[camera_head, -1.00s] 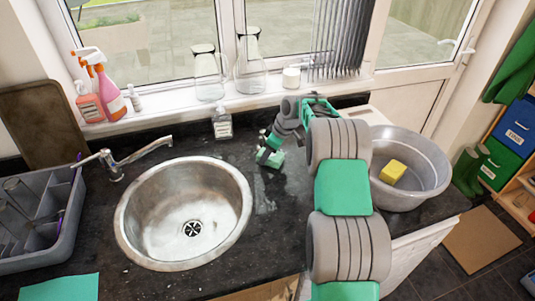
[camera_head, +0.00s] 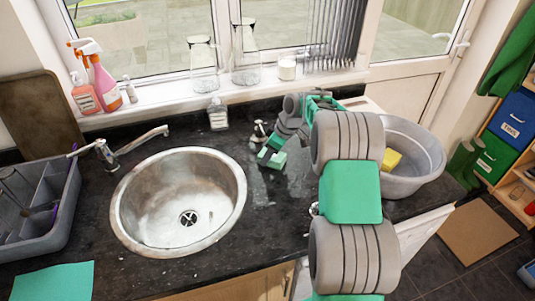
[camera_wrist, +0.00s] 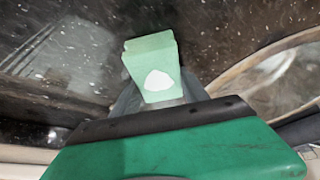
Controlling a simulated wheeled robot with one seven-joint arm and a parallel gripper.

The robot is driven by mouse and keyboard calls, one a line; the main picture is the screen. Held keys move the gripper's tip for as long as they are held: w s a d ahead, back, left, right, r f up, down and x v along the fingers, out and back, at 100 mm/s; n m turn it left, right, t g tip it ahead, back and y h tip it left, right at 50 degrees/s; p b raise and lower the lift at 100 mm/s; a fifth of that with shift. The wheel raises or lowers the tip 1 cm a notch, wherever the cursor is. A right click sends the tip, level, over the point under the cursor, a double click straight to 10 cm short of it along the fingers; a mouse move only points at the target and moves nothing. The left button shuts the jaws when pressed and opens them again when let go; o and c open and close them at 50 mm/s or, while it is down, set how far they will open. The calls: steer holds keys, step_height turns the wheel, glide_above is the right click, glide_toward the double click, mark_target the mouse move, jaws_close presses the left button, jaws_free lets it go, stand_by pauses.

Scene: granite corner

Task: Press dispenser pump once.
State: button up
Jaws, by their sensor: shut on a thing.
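A small dispenser with a pale pump head (camera_head: 259,130) stands on the black counter, right of the sink. Its lower body is dark and hard to make out. My gripper (camera_head: 271,157) is just in front of it and slightly right, low over the counter. In the head view, the gripper looks apart from the pump head. The dispenser cannot be made out in the wrist view.
A labelled clear bottle (camera_head: 218,115) stands left of the dispenser by the sill. The steel sink (camera_head: 230,215) and tap (camera_head: 118,155) are left. A grey tub (camera_head: 425,165) with a yellow sponge (camera_head: 391,160) is right. Spray bottles (camera_head: 103,85) and glass jars stand on the sill.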

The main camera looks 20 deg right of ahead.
mark_target(276, 156)
steer(key=shift+s, duration=0.15)
steer(key=shift+a, duration=0.1)
steer(key=o, duration=1.4)
steer(key=b+v, duration=0.1)
steer(key=v, duration=0.6)
steer(key=shift+r, duration=0.15)
steer(key=shift+s+r, duration=0.1)
steer(key=shift+r, duration=0.15)
